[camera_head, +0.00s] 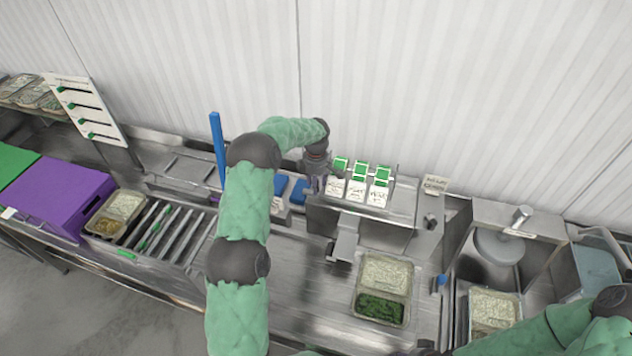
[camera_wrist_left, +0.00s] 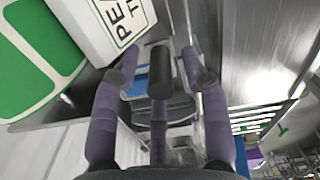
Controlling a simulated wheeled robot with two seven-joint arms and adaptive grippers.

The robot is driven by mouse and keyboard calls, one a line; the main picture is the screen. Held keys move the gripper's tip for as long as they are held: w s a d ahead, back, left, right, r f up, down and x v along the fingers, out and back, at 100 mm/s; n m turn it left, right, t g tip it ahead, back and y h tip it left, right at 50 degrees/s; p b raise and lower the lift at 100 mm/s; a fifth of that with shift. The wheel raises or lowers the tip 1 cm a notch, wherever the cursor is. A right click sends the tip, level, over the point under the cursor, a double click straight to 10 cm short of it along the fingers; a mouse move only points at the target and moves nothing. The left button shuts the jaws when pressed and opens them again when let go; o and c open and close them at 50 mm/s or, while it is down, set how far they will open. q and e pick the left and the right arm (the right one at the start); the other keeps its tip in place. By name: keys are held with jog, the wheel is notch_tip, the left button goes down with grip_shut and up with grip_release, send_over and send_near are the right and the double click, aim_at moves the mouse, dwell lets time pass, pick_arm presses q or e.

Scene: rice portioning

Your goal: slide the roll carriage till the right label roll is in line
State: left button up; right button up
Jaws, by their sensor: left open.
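The roll carriage carries three label rolls with green and white labels, a left one (camera_head: 340,163), a middle one (camera_head: 360,171) and a right one (camera_head: 382,176). White lettered tags hang in front of them, and they sit on a steel dispenser (camera_head: 400,207). My left gripper (camera_head: 314,184) is at the left end of the row. In the left wrist view its open fingers (camera_wrist_left: 161,72) lie on either side of a dark round handle (camera_wrist_left: 160,80), with gaps visible. A lettered tag (camera_wrist_left: 120,22) and a green-and-white label roll (camera_wrist_left: 38,55) are close by. My right gripper is out of view.
A tray with rice and greens (camera_head: 382,291) stands on the steel counter below the dispenser. Blue bins (camera_head: 298,192) are just left of my gripper. A blue post (camera_head: 217,145) stands behind my left arm. A small sign (camera_head: 435,184) is at right.

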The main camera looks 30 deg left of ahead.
pick_arm(q)
jog(key=shift+f, duration=0.15)
jog(key=shift+c, duration=0.3)
grip_shut()
jog(key=s+a+b, duration=0.1)
jog(key=a+b, duration=0.2)
jog(key=a, duration=0.4)
jog(key=shift+s+a, duration=0.25)
jog(key=shift+s, duration=0.15)
jog(key=shift+o, duration=0.3)
grip_release()
jog(key=shift+a, duration=0.2)
jog(key=shift+s, duration=0.1)
jog(key=shift+d, duration=0.1)
